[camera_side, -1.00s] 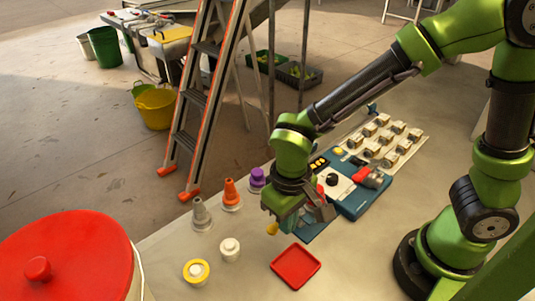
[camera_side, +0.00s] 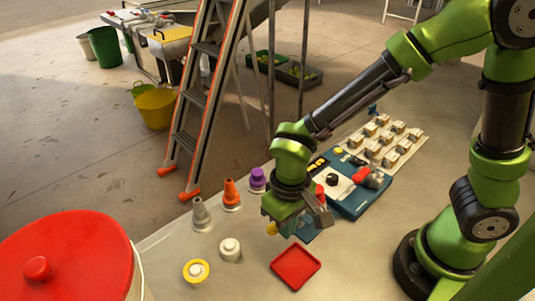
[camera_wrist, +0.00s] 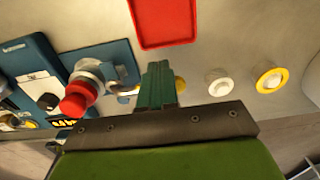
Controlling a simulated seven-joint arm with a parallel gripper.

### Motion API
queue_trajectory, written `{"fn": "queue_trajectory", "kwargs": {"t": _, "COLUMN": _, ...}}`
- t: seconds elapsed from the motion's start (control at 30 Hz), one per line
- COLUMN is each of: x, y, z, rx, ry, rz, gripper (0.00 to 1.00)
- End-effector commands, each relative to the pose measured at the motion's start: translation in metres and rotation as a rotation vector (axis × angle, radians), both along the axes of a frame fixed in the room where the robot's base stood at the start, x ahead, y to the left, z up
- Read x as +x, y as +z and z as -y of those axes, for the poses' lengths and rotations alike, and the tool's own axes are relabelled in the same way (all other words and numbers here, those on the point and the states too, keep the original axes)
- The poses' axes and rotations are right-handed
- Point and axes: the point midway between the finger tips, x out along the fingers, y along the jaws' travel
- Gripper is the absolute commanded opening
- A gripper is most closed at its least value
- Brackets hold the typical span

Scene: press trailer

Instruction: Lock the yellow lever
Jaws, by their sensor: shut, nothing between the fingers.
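The yellow lever's round knob (camera_side: 272,228) shows in the side view just left of my gripper's fingers. In the wrist view the yellow knob (camera_wrist: 180,84) is partly hidden behind my gripper (camera_wrist: 158,70), and a pale rod (camera_wrist: 128,91) shows on the other side of the fingers. The rod leads to a grey valve body with a red cap (camera_wrist: 78,98) on a blue plate (camera_wrist: 118,60). My gripper is shut with nothing between its green fingers, close beside the lever. I cannot tell whether they touch. In the side view my gripper (camera_side: 289,228) hides most of the lever's mount.
A red tray (camera_side: 295,267) lies in front of my gripper. A white button (camera_side: 230,249) and a yellow-ringed button (camera_side: 196,271) stand to the left. Grey (camera_side: 201,213), orange (camera_side: 230,194) and purple (camera_side: 257,179) cones stand behind. A blue control box (camera_side: 358,203) is at right.

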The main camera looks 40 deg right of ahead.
Motion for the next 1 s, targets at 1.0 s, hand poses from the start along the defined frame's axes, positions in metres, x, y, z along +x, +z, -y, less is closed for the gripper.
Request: {"fn": "queue_trajectory", "kwargs": {"t": 1.0, "x": 0.03, "y": 0.001, "z": -0.004, "rx": 0.001, "ry": -0.001, "rz": 0.002, "gripper": 0.0}}
